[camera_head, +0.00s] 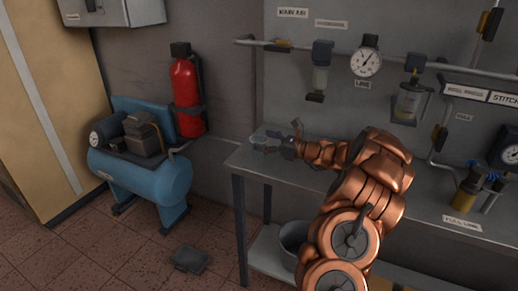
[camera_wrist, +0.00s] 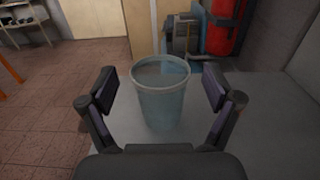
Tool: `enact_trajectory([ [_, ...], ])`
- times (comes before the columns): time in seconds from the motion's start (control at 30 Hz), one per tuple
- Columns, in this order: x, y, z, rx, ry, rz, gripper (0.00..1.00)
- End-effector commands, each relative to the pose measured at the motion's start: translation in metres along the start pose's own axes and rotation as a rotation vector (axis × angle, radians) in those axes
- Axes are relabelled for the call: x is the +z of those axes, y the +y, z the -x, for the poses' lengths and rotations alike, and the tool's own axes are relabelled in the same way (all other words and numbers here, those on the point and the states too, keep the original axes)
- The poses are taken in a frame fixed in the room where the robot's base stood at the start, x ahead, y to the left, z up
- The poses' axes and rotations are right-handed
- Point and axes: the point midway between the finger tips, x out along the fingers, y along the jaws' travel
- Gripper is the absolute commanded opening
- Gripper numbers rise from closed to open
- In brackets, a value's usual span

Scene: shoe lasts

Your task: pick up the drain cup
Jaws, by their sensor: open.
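The drain cup (camera_wrist: 162,100) is a clear, bluish see-through cup standing upright near the end of the grey bench top (camera_wrist: 262,130). In the wrist view it is in the middle, between and just beyond the two fingers of my gripper (camera_wrist: 160,90), with a gap showing on each side. In the head view the cup (camera_head: 259,141) is small and pale at the bench's left end. My gripper (camera_head: 285,142) is open beside it on its right, and partly hides that area. Whether the cup touches the gripper's palm cannot be told.
A red fire extinguisher (camera_head: 186,97) hangs on the wall behind the bench's left end. A blue compressor (camera_head: 143,175) stands on the floor. A gauge (camera_head: 366,57) and filter bowls hang above the bench. A bucket (camera_head: 293,238) sits on the lower shelf.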

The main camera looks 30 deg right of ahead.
Motion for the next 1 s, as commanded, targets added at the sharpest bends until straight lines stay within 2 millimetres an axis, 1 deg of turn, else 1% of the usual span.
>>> enact_trajectory([
  [0.03, 0.0, 0.001, -0.007, 0.003, 0.002, 0.0, 0.9],
  [0.17, 0.0, 0.0, -0.017, -0.001, 0.001, 0.0, 0.9],
  [0.43, 0.0, -0.001, -0.019, -0.002, 0.0, 0.0, 0.9],
  [0.47, 0.0, -0.001, -0.019, -0.002, 0.0, 0.001, 0.88],
  [0.9, 0.0, 0.0, -0.019, -0.002, 0.0, 0.001, 0.42],
  [1.0, 0.0, 0.0, -0.019, -0.002, 0.0, 0.001, 0.33],
])
